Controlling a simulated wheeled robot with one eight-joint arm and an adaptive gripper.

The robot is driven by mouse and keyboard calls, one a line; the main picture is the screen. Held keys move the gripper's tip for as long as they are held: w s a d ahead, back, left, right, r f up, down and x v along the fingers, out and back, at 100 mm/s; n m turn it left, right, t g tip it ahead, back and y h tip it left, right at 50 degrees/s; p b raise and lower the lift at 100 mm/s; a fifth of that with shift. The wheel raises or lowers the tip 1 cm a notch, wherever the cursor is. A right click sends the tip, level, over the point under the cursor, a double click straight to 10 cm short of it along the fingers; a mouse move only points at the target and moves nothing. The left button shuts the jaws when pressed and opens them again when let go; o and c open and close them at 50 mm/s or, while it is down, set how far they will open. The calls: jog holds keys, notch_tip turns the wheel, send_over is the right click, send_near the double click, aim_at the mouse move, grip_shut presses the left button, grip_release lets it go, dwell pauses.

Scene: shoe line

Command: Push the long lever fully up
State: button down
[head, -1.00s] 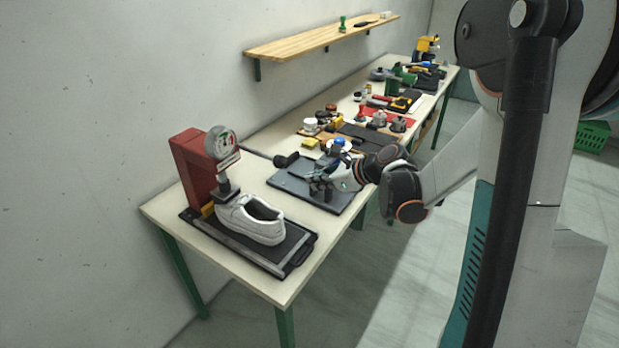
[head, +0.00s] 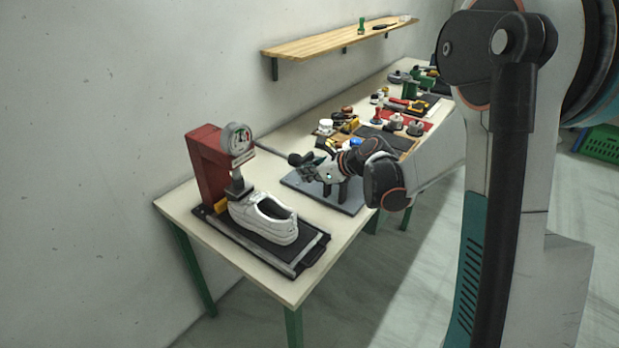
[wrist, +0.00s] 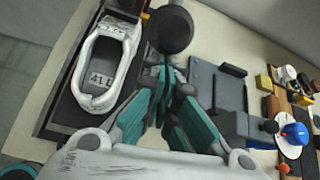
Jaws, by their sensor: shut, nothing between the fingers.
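The long lever (head: 269,151) is a thin dark rod that runs out to the right from the red press (head: 206,165) and ends in a black knob (head: 295,159). In the wrist view the knob (wrist: 170,29) is large, just beyond my fingertips. My gripper (head: 306,171) is shut and empty, with its fingers just below and beside the knob; it also shows in the wrist view (wrist: 163,78). I cannot tell whether the fingers touch the knob. A white shoe (head: 264,219) sits under the press pad, below a round gauge (head: 237,138).
The shoe rests on a black tray (head: 312,250) at the table's near end. A grey plate (head: 345,199) lies under my gripper. Several tools and small parts crowd the table farther back. A wooden shelf (head: 340,40) is on the wall above.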

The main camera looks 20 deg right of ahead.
jog(key=shift+r, duration=0.1)
jog(key=w+a+r+g+h+p, duration=0.1)
jog(key=w+r+g+h+p, duration=0.1)
jog(key=r+p, duration=0.3)
jog(key=w+a+r+g+h+p, duration=0.2)
jog(key=r+p, duration=0.4)
jog(key=r, duration=0.5)
jog(key=w+a+r+g+h+p, duration=0.1)
jog(key=w+r+g+p, duration=0.1)
jog(key=r+g+p, duration=0.2)
notch_tip(320, 180, up, 4)
jog(key=shift+w+a+f+h+p, duration=0.1)
jog(key=shift+w+a+h+p, duration=0.25)
jog(key=shift+p, duration=0.85)
